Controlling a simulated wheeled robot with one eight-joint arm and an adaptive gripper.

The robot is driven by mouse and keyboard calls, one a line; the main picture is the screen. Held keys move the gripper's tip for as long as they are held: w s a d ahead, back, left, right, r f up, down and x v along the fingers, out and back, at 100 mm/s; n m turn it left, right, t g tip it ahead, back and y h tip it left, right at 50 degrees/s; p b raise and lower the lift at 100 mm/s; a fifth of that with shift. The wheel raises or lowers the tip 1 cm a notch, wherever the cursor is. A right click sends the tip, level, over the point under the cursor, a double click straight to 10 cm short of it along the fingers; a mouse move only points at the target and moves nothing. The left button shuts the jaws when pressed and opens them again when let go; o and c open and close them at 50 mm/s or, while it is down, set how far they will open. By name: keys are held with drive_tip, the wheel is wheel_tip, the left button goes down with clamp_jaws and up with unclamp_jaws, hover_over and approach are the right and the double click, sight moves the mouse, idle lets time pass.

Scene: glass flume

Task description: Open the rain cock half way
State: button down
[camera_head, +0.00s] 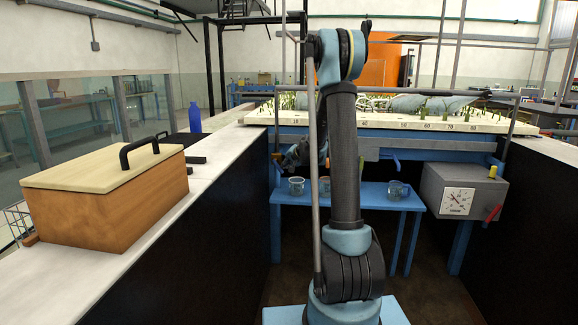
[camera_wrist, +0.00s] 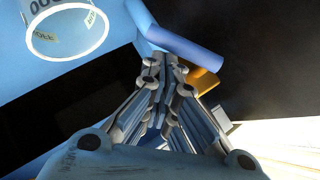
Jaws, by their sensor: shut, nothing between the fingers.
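My gripper (camera_wrist: 165,68) is shut and empty in the wrist view. Just beyond its fingertips is a blue bar-like handle (camera_wrist: 185,47), slanting down to the right, with a brass-coloured piece (camera_wrist: 204,82) beside it. This looks like a cock, but I cannot tell whether it is the rain cock or whether the fingertips touch it. In the head view my gripper (camera_head: 284,157) shows small at the left of my arm, below the flume bed's edge. A small blue lever (camera_head: 396,162) hangs under that edge, right of my arm.
A blue bench (camera_head: 355,198) holds glass beakers (camera_head: 297,186); one beaker (camera_wrist: 66,28) is close in the wrist view. A grey box (camera_head: 462,186) with a dial and red lever (camera_head: 494,212) stands right. A wooden box (camera_head: 110,195) and blue bottle (camera_head: 195,118) are on the left counter.

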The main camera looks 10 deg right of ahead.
drive_tip(key=shift+r, duration=0.2)
drive_tip(key=shift+r, duration=0.65)
